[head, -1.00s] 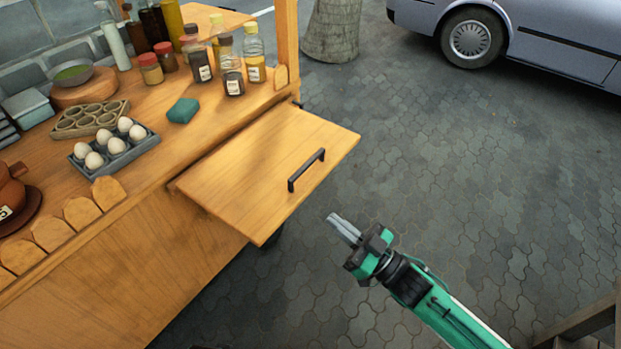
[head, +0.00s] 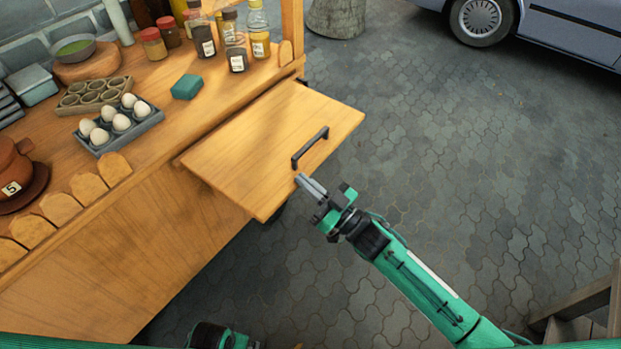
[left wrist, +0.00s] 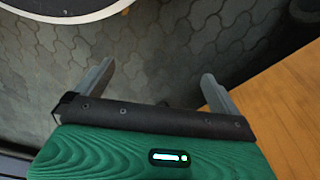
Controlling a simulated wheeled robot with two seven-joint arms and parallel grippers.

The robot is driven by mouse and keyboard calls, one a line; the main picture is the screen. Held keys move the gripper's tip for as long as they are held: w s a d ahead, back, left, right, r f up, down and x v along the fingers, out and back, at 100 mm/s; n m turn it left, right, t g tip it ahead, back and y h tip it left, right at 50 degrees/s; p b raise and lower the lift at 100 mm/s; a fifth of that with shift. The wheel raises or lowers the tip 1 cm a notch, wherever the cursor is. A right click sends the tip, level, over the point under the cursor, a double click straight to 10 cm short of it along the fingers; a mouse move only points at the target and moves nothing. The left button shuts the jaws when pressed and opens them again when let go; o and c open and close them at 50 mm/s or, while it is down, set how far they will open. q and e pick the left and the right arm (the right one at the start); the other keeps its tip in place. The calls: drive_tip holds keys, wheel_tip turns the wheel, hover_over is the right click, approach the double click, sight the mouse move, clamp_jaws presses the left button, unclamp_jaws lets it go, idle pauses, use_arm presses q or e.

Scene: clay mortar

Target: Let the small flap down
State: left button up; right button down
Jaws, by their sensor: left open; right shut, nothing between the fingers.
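The small flap (head: 258,143) is a wooden board raised roughly level at the side of the cart's counter. A black bar handle (head: 310,147) sits on it near its outer edge. My right gripper (head: 302,181) is shut and empty, its fingertips at the flap's outer edge just below the handle; I cannot tell whether they touch. My left gripper shows open and empty in the left wrist view (left wrist: 155,90), over the paving, with a wooden surface at the right. What holds the flap up is hidden.
The wooden counter (head: 150,130) carries an egg tray (head: 118,127), a teal sponge (head: 187,86), several bottles and jars, and a clay pot (head: 12,165). A car (head: 560,30) is parked at the back right. Wooden steps (head: 590,310) stand at the lower right. The paving right of the flap is clear.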

drive_tip(key=shift+f, duration=0.1)
drive_tip(key=shift+f, duration=0.15)
idle(0.3)
